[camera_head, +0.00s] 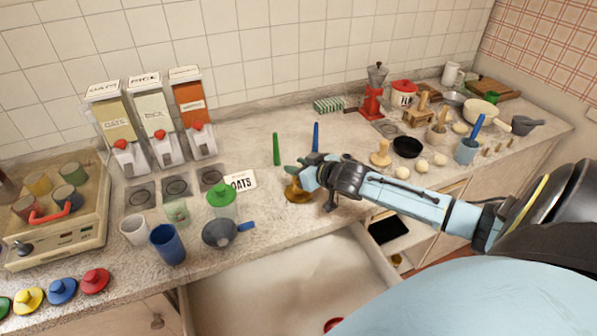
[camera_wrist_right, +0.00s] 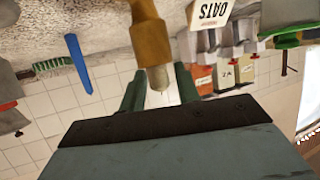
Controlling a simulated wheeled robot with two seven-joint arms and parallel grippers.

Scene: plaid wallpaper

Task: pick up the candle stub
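The candle stub (camera_wrist_right: 158,78) is short and pale. It stands in a brass-coloured holder (camera_head: 298,193) on the counter, and the holder also shows in the right wrist view (camera_wrist_right: 151,42), upside down. My right gripper (camera_head: 297,172) is at the holder, hiding its upper part and the stub in the head view. In the right wrist view, its green fingers (camera_wrist_right: 160,92) are open on either side of the stub, with visible gaps between each finger and it. My left gripper is not in view.
An OATS card (camera_head: 240,181) lies left of the holder. A green stick (camera_head: 276,149) and a blue stick (camera_head: 316,136) stand behind it. An open drawer (camera_head: 270,285) is below.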

